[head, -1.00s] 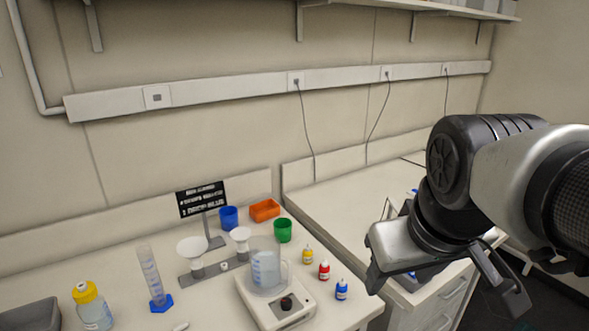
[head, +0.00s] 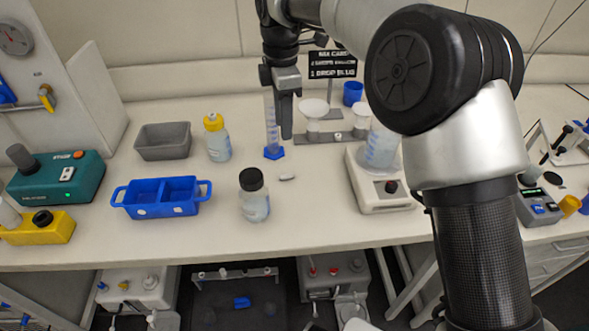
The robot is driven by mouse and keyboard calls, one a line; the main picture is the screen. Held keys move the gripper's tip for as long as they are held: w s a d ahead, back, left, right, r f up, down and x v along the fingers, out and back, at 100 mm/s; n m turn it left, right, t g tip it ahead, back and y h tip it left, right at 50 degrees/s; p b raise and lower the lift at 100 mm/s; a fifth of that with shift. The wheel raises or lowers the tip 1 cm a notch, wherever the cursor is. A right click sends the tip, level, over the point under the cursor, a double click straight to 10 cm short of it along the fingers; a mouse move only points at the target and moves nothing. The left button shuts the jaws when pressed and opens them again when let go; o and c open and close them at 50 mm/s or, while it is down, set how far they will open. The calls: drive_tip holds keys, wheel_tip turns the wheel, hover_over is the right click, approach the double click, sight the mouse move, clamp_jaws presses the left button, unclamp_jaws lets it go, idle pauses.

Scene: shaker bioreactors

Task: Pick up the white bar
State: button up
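A small white bar (head: 287,177) lies on the bench top, right of the black-capped bottle and in front of the blue-footed measuring cylinder. My gripper (head: 286,136) points down above and behind the bar, apart from it. I see the gripper edge-on, with one finger covering the other, so its opening is hidden.
A black-capped bottle (head: 254,196) is left of the bar, and a white stirrer (head: 385,201) with a beaker is to the right. A blue two-part tray (head: 162,198) sits further left. Bare bench lies in front.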

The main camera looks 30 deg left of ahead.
hover_over(287, 175)
drive_tip(key=s, duration=0.1)
wheel_tip(287, 175, down, 12)
drive_tip(key=shift+f+b, duration=0.1)
drive_tip(key=shift+b, duration=0.2)
drive_tip(key=f, duration=0.3)
drive_tip(key=w+f, duration=0.1)
drive_tip(key=f, duration=0.1)
clamp_jaws()
